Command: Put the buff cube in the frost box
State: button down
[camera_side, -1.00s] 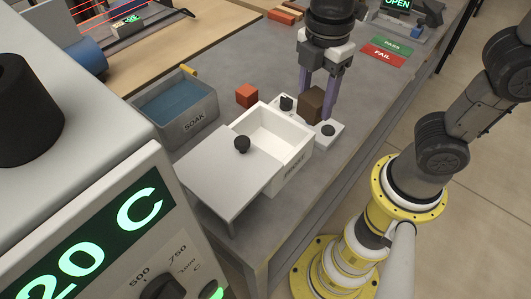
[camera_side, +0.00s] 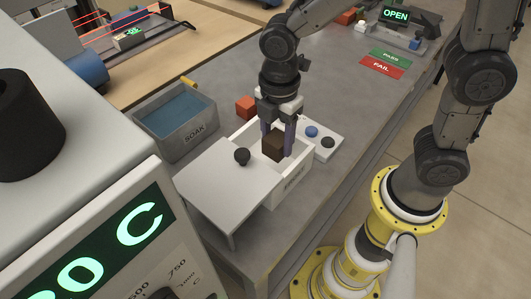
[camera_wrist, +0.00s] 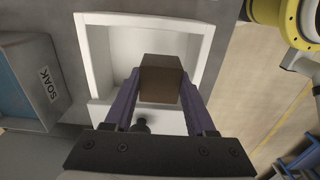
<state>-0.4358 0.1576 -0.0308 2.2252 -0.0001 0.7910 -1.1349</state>
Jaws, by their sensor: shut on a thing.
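My gripper (camera_side: 278,140) is shut on a dark brown cube (camera_side: 274,146); no paler buff cube shows. In the wrist view the cube (camera_wrist: 160,78) sits between the purple fingers, over the open part of the white frost box (camera_wrist: 92,60). The side view shows the cube within the opening of the box (camera_side: 295,185), between its walls; I cannot tell its height above the floor. A pale lid (camera_side: 215,180) with a black knob (camera_side: 242,156) lies slid to the left, covering part of the box. Fingers and cube hide part of the interior.
A grey SOAK tub (camera_side: 195,135) with blue contents stands left of the box. An orange-red cube (camera_side: 246,107) lies behind the box. A white plate (camera_side: 322,151) with a blue and a dark round piece is at the right. Green and red PASS/FAIL pads (camera_side: 382,66) lie farther back.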

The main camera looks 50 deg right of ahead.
aim_at(265, 146)
jog(key=w+f, duration=0.1)
jog(key=w+a+f, duration=0.1)
jog(key=shift+w+f, duration=0.1)
jog(key=shift+f, duration=1.85)
jog(key=shift+f, duration=0.15)
jog(key=shift+c, duration=1.1)
grip_release()
